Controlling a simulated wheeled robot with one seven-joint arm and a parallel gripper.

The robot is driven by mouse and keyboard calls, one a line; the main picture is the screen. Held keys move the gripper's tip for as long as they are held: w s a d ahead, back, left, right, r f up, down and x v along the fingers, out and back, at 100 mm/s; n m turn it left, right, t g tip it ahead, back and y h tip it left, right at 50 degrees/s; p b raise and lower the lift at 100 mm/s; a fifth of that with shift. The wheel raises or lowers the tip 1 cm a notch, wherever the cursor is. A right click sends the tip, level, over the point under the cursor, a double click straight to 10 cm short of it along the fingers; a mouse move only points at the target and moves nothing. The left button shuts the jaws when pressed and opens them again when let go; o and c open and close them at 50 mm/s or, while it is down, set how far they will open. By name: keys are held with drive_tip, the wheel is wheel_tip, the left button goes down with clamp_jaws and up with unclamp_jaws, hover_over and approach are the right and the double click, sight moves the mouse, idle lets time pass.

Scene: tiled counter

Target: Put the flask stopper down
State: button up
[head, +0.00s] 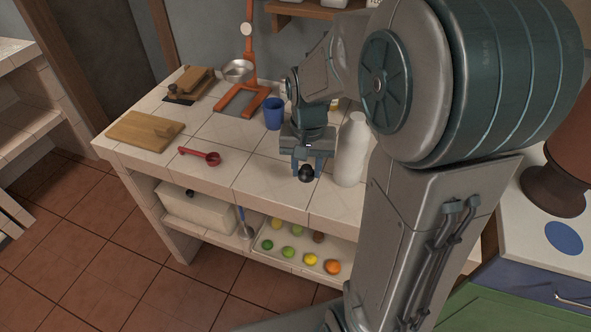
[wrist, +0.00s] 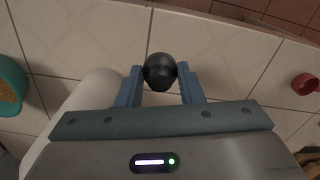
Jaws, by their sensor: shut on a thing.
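The flask stopper is a round black knob (head: 306,173), held at the tips of my gripper (head: 306,164) near the front of the tiled counter. In the wrist view the stopper (wrist: 160,71) sits between the two blue fingers of my gripper (wrist: 160,86). The fingers are shut on it. The white flask (head: 351,150) stands upright just right of my gripper in the head view. In the wrist view a pale rounded shape at the left, partly hidden by my gripper, looks like the flask (wrist: 92,92). I cannot tell the gap between stopper and counter.
A red scoop (head: 203,156) and a wooden board (head: 145,131) lie to the left. A blue cup (head: 274,114) and an orange press (head: 247,70) stand behind. The counter tiles (head: 255,178) left of my gripper are clear. A tray of fruit (head: 268,245) is on the shelf below.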

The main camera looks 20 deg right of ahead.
sight(298, 188)
drive_tip(key=shift+w+a+f, duration=0.7)
drive_tip(key=shift+w+f, duration=0.05)
drive_tip(key=shift+w, duration=0.15)
drive_tip(key=shift+f, duration=1.9)
drive_tip(key=shift+f, duration=0.2)
drive_tip(key=o, duration=1)
drive_tip(key=shift+c, duration=0.2)
